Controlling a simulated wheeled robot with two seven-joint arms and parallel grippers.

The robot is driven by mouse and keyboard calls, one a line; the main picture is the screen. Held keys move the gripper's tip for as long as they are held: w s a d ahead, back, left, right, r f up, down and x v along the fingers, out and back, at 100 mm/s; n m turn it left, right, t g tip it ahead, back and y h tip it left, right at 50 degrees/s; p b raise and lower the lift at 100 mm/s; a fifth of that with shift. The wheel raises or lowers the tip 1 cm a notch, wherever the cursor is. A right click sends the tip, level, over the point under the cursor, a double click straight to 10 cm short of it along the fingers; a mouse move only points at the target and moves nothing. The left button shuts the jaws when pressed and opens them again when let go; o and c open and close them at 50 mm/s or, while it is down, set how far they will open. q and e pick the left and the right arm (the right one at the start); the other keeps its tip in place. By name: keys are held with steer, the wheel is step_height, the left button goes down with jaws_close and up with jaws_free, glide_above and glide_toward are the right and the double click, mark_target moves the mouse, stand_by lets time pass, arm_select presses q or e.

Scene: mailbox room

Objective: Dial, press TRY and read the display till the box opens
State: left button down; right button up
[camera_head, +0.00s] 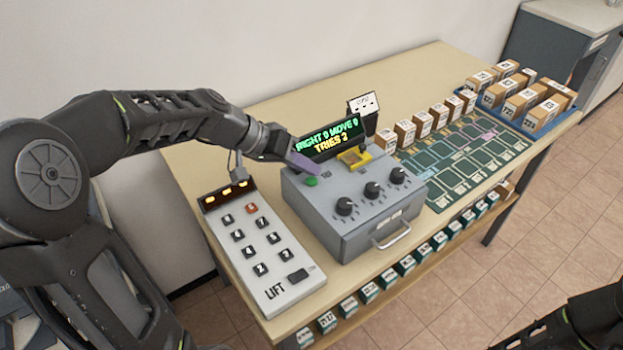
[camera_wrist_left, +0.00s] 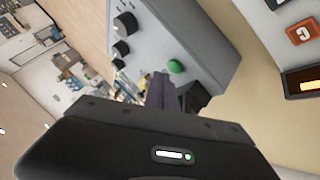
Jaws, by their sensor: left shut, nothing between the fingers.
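The grey box (camera_head: 352,225) stands on the table, its front drawer with a handle (camera_head: 391,236) closed. Three black dials, left (camera_head: 345,206), middle (camera_head: 373,190) and right (camera_head: 398,175), sit on its sloped top. The green button (camera_head: 311,181) is at the top's left; it also shows in the left wrist view (camera_wrist_left: 176,67). The display (camera_head: 328,139) reads "RIGHT 0 MOVE 0, TRIES 2", partly covered at its left. My left gripper (camera_head: 303,163) is shut and empty, its purple-grey fingertips just above and beside the green button. Part of my right arm (camera_head: 575,325) shows at lower right; its fingers are hidden.
A LIFT keypad panel (camera_head: 262,250) lies left of the box. A yellow piece (camera_head: 355,157) sits behind the dials. To the right are a green card mat (camera_head: 465,165), a row of small cartons (camera_head: 437,115) and a blue tray (camera_head: 556,118) of cartons. Labelled blocks fill the lower shelf.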

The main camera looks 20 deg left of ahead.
mark_target(307, 182)
arm_select(q)
steer(key=shift+f, duration=0.1)
stand_by(0.7)
steer(key=shift+f+b, duration=0.35)
steer(key=shift+b, duration=0.4)
steer(key=shift+f+b, duration=0.45)
steer(key=shift+b, duration=0.1)
stand_by(0.5)
steer(key=shift+r, duration=0.2)
steer(key=shift+r+p, duration=0.4)
steer(key=shift+r, duration=0.3)
steer(key=shift+r+p, duration=1.45)
steer(key=shift+r, duration=1.05)
